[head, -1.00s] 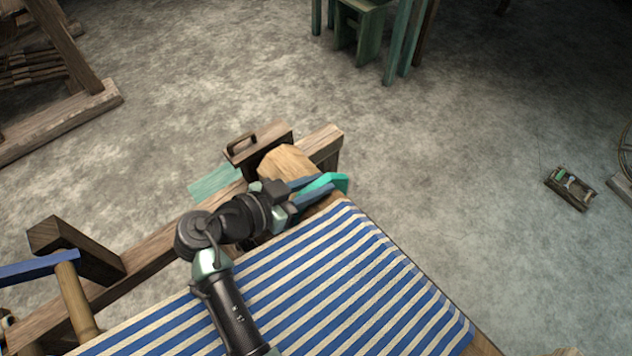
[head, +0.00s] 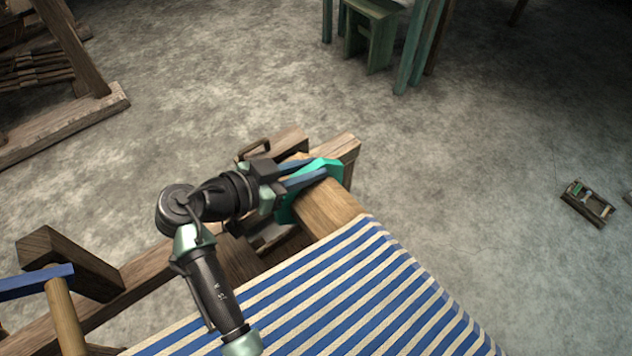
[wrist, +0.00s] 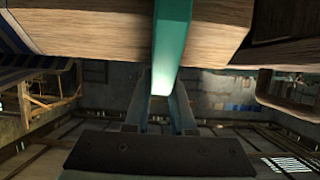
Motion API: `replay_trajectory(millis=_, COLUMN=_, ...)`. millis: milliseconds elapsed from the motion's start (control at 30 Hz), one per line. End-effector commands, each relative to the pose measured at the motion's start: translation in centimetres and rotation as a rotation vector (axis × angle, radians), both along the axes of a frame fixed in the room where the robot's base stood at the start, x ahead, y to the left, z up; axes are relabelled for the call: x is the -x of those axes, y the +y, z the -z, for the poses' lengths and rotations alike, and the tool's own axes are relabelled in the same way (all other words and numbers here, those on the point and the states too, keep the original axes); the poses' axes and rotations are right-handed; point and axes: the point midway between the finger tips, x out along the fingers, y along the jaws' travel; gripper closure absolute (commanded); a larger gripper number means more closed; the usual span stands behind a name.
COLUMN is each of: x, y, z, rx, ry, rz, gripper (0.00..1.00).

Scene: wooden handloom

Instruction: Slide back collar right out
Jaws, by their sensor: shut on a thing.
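The collar (head: 318,169) is a flat teal piece around the pale wooden beam (head: 334,208), near the beam's far end. A bare stretch of beam lies between it and the striped cloth (head: 350,285). My gripper (head: 312,172) has its two blue fingers shut on the collar from the left. In the wrist view the teal collar (wrist: 171,45) runs down between the fingertips (wrist: 172,100), with the wooden beam (wrist: 215,35) behind it. The collar's underside is hidden in the head view.
A frame post (head: 340,150) stands just past the beam's end. A blue bar (head: 35,282) lies at the left. A green stool (head: 372,30) stands far off; the floor at right is mostly clear.

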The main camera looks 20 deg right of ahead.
Motion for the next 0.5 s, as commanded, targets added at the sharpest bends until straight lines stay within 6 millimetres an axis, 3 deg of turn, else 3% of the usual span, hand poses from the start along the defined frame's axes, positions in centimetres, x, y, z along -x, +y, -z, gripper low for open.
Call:
replay_trajectory(millis=333, x=-0.63, y=0.44, z=-0.13, rx=-0.004, ry=-0.008, rz=-0.018, gripper=1.00)
replay_trajectory(millis=367, x=-0.65, y=0.45, z=-0.14, rx=-0.004, ry=-0.008, rz=-0.018, gripper=0.72)
replay_trajectory(millis=500, x=-0.56, y=0.39, z=-0.09, rx=-0.003, ry=-0.006, rz=-0.016, gripper=0.47)
